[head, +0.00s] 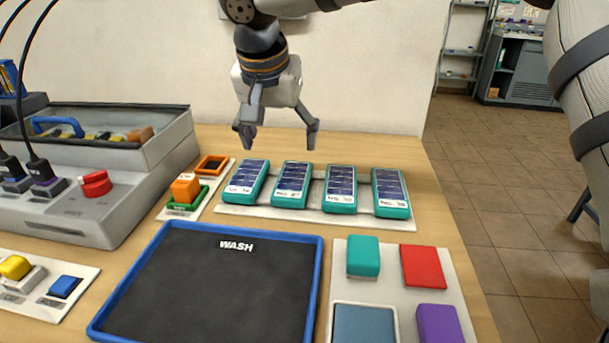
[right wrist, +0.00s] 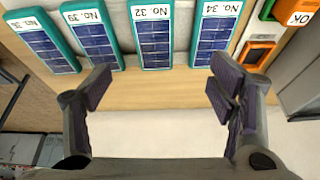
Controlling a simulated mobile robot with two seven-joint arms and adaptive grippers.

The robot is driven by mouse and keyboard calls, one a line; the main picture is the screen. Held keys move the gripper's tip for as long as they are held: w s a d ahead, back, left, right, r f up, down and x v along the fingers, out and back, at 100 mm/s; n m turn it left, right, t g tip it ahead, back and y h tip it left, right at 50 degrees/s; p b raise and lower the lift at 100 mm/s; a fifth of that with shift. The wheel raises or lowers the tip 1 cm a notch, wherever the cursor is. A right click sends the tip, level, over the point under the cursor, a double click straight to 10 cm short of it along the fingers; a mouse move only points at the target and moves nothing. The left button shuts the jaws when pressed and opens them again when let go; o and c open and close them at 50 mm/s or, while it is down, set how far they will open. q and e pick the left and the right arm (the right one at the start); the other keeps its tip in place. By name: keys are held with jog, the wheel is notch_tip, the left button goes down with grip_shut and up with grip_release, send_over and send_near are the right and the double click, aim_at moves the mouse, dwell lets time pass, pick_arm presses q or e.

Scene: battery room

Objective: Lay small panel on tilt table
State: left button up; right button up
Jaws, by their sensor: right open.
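Several small teal-framed panels with dark blue cells stand side by side in a pale rack (head: 265,212) at the back of the table. In the right wrist view their labels read No. 34 (right wrist: 214,38), No. 32 (right wrist: 153,38) and No. 39 (right wrist: 93,38); the number on the outermost panel (right wrist: 43,42) is hard to read. My right gripper (head: 278,135) is open and empty, above and behind the two left panels in the head view. In the right wrist view its spread fingers (right wrist: 160,90) are apart from the panels. I cannot make out a tilt table. My left gripper is not in view.
A blue-rimmed black WASH tray (head: 212,300) lies in front of the rack. Right of it is a board with coloured blocks (head: 362,256). Left are a grey console with a red knob (head: 95,184), and orange (head: 186,188) and green (head: 190,206) pieces. Open floor lies right.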

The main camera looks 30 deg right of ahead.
aim_at(293, 178)
jog(key=shift+n, duration=0.4)
jog(key=x, duration=0.8)
jog(key=d+x, duration=0.1)
jog(key=x, duration=0.3)
jog(key=shift+s+r+b, duration=0.15)
jog(key=shift+s+b, duration=0.05)
jog(key=shift+b, duration=0.1)
jog(key=shift+r, duration=0.15)
jog(key=c, duration=1.5)
